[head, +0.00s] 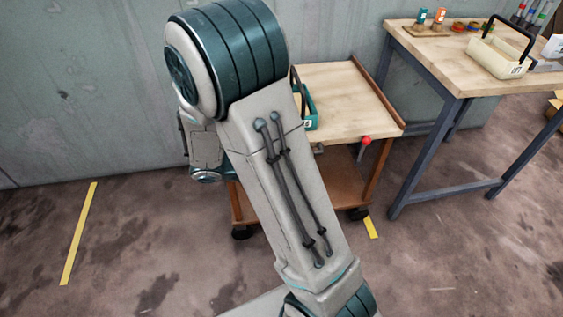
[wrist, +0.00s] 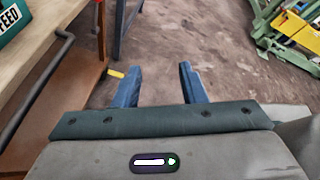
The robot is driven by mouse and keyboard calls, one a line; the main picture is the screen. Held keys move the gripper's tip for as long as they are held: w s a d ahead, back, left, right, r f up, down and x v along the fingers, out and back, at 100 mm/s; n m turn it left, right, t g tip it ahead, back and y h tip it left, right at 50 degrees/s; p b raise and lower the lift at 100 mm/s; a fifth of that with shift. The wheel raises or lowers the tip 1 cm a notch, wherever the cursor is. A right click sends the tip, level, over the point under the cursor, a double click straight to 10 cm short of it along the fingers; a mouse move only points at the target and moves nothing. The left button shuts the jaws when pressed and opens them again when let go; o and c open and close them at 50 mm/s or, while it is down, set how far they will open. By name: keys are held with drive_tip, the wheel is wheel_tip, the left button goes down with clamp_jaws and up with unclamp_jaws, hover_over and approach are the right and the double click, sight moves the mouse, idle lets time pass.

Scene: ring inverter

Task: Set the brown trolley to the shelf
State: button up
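The brown trolley (head: 350,103) stands against the wall behind my arm in the head view. It has a pale wooden top, a lower deck and black castors, and its left part is hidden by my arm. A red-knobbed lever (head: 365,141) is on its near side. A teal box (head: 310,108) sits on its top. In the wrist view the trolley (wrist: 80,75) fills the left side, with a dark bar handle (wrist: 38,85) along it. My gripper (wrist: 159,84) is open and empty, to the right of the trolley, with bare floor between its fingers. No clear shelf shows.
A workbench (head: 455,75) with blue-grey legs stands right of the trolley, carrying a cream tote (head: 498,58) and small parts. Yellow floor strips (head: 78,235) lie left and right of the trolley. A green frame (wrist: 270,40) with yellow pieces is at the wrist view's upper right.

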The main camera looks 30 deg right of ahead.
drive_tip(key=w+a+f+n+t+h+b, duration=0.2)
drive_tip(key=w+f+n+t+b, duration=0.3)
drive_tip(key=f+n, duration=0.45)
drive_tip(key=w+a+f+n+t+h+b, duration=0.2)
drive_tip(key=w+a+f+n+t+h, duration=0.1)
drive_tip(key=w+f+n+t, duration=0.6)
drive_tip(key=shift+n+g, duration=0.65)
drive_tip(key=shift+g, duration=0.25)
drive_tip(key=x, duration=0.4)
drive_tip(key=s+b+x, duration=0.1)
drive_tip(key=x, duration=0.7)
drive_tip(key=shift+s+d+r+b, duration=0.2)
drive_tip(key=shift+d+r+b, duration=0.2)
drive_tip(key=shift+d, duration=0.35)
clamp_jaws()
